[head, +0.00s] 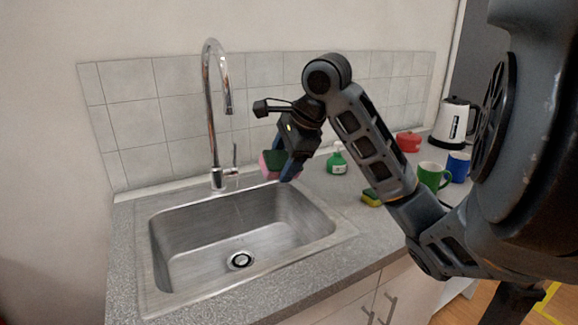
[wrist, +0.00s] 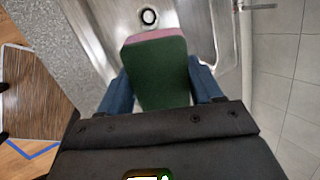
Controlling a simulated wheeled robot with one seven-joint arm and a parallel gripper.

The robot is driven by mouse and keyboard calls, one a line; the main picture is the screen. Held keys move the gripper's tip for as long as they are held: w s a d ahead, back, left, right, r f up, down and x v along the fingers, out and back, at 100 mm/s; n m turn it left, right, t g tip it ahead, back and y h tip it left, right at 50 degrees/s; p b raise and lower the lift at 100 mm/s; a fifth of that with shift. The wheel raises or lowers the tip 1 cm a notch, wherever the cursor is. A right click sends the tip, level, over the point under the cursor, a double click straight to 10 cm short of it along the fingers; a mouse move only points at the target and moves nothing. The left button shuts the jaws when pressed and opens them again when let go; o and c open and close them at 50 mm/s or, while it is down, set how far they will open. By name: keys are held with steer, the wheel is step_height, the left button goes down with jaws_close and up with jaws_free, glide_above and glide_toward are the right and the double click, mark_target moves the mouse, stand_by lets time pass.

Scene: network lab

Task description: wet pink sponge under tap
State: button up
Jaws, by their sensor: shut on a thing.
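The pink sponge (head: 266,166) has a dark green layer and is held in my gripper (head: 285,170) above the right rear part of the sink. In the wrist view the sponge (wrist: 157,72) shows its green face, with a pink edge at the far end. The blue fingers of my gripper (wrist: 157,92) are shut on its two sides. The chrome tap (head: 211,110) stands behind the sink, its spout end to the left of and above the sponge. No water stream shows. The steel sink (head: 185,283) is empty, with a round drain (head: 240,260).
A yellow-green sponge (head: 372,198) lies on the counter right of the sink. A green bottle (head: 337,160), green mug (head: 432,177), blue mug (head: 458,165), red pot (head: 408,141) and white kettle (head: 453,122) stand further right. The tiled wall (head: 135,122) bounds the back.

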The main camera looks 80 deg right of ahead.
mark_target(277, 152)
steer(key=w+b, duration=0.1)
steer(key=w+d, duration=0.1)
steer(key=f+b, duration=0.1)
steer(key=shift+w+d+b, duration=0.25)
steer(key=shift+w+b, duration=0.05)
steer(key=shift+w, duration=0.1)
steer(key=shift+w+d, duration=0.2)
steer(key=shift+w, duration=0.1)
steer(key=shift+w+d+f+b, duration=0.15)
steer(key=shift+w+d+b, duration=0.3)
steer(key=shift+w, duration=0.35)
steer(key=shift+w+d+f+b, duration=0.15)
steer(key=shift+w+d+b, duration=0.25)
steer(key=shift+w, duration=0.4)
steer(key=shift+w+d+p, duration=0.35)
steer(key=shift+w+p, duration=0.05)
steer(key=shift+w, duration=0.3)
steer(key=shift+w+d+f+p, duration=0.2)
steer(key=shift+w+d, duration=0.2)
steer(key=shift+w, duration=0.25)
steer(key=shift+w+d+f+p, duration=0.2)
steer(key=shift+w+d, duration=0.15)
steer(key=shift+w, duration=0.25)
steer(key=shift+s, duration=0.1)
